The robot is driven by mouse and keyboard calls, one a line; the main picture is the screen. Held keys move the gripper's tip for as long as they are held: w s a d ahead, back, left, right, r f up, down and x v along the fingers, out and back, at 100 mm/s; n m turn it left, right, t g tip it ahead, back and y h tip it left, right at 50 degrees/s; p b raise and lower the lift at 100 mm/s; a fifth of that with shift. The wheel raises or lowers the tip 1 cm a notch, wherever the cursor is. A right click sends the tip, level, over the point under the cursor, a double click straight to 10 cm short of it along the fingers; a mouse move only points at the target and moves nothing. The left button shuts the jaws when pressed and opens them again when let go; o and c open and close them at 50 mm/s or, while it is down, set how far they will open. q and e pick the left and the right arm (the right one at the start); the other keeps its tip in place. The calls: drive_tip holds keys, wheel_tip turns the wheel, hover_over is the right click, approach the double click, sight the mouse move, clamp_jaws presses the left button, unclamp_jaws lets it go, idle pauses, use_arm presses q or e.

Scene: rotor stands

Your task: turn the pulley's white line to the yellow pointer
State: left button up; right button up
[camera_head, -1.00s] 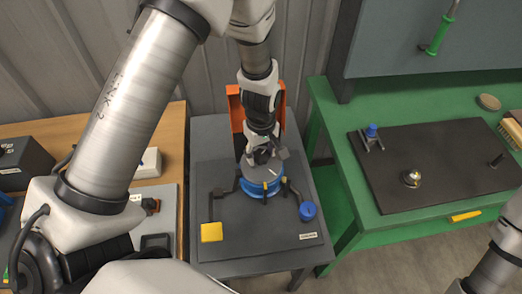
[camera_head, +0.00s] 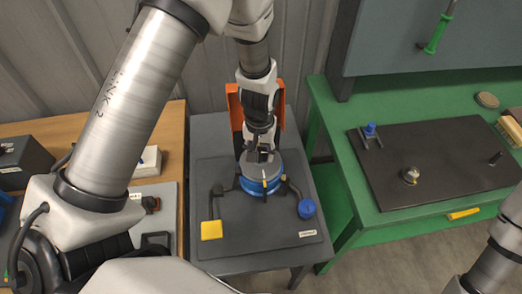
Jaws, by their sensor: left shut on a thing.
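The pulley (camera_head: 252,185) is a grey-topped disc with a blue rim, lying flat on the dark plate of the grey stand. The small yellow pointer (camera_head: 264,184) stands at its front edge. A pale mark on the disc's top appears just behind the pointer, close to in line with it; it is too small to tell exactly. My left gripper (camera_head: 261,155) comes down from above and is shut on the pulley near its middle, hiding the back part of its top. My right gripper is out of view; only part of my right arm shows at lower right.
An orange panel (camera_head: 235,108) stands behind. The green bench (camera_head: 345,205) on the right carries a dark board (camera_head: 440,165). A wooden table (camera_head: 95,130) is at left.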

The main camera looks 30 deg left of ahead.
use_arm(q)
drive_tip(key=o, duration=0.8)
drive_tip(key=shift+a+f, duration=0.1)
drive_tip(key=shift+a, duration=0.2)
drive_tip(key=shift+d+r, duration=0.1)
drive_tip(key=shift+r, duration=0.2)
wheel_tip(320, 180, up, 8)
drive_tip(key=p, duration=0.7)
drive_tip(key=shift+f, duration=0.15)
drive_tip(key=shift+w+f, duration=0.1)
